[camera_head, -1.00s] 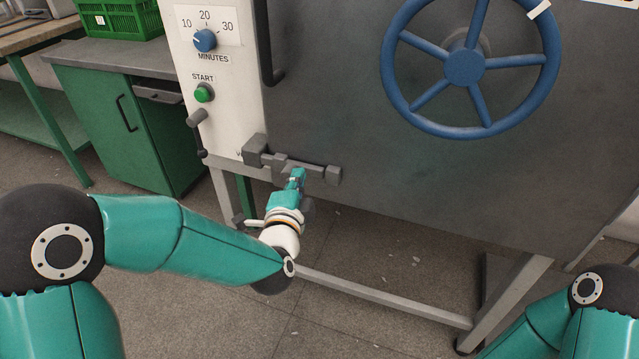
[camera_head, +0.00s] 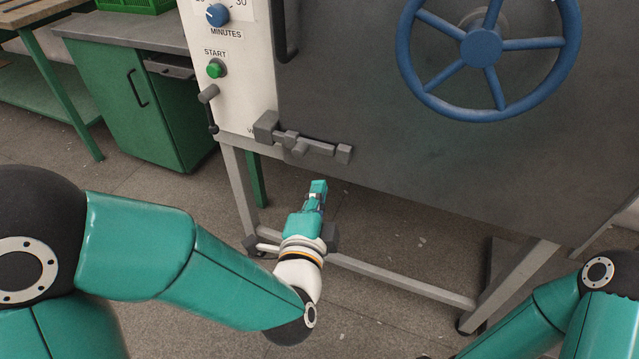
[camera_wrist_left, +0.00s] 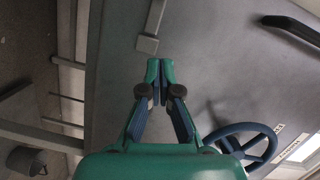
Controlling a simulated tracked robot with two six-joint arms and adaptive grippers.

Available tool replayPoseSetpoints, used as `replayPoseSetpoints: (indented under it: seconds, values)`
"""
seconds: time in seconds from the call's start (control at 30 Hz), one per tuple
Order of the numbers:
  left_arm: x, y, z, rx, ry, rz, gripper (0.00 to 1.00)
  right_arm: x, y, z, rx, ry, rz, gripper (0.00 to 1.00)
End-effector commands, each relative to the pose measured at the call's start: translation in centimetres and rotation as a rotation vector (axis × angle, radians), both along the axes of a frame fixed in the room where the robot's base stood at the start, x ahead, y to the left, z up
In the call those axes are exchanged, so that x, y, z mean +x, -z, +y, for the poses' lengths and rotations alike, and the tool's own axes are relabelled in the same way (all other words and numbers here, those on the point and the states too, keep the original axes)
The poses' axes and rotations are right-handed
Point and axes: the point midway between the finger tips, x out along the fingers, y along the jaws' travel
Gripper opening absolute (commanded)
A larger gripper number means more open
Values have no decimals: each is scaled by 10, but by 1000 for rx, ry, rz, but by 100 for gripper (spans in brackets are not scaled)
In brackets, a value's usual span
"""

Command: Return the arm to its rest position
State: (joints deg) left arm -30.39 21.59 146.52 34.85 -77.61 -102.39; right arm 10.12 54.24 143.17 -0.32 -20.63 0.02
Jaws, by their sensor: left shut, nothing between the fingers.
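My left gripper (camera_head: 318,187) is in the middle of the head view, in front of and below the grey latch bar (camera_head: 310,146) on the machine's lower edge. Its teal fingers are together with nothing between them, and they are apart from the bar. In the left wrist view the closed fingertips (camera_wrist_left: 160,64) point toward the machine's grey door, with the end of the latch bar (camera_wrist_left: 148,44) just beyond them. My right arm shows at the lower right of the head view, but its gripper is out of view.
The machine's grey door (camera_head: 350,95) carries a blue handwheel (camera_head: 481,46). Beside it are a green START button (camera_head: 216,68) and a blue timer knob (camera_head: 217,14). The machine stands on a metal leg frame (camera_head: 400,281). A green cabinet (camera_head: 130,105) stands at left.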

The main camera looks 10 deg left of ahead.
Motion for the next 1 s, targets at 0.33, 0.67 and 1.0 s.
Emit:
replayPoseSetpoints:
  seconds: [0.33, 0.67, 1.0]
  values:
    - [0, 0, 1, 0, -2, 1, 0, 0, 0, 0, 0, 0, 0, 45]
    - [8, 26, 31, 15, -71, 57, 0, 0, 0, 0, 0, 0, 0, 45]
    - [-11, 235, 108, -150, -188, 546, 0, 0, 0, 0, 0, 0, 0, 45]
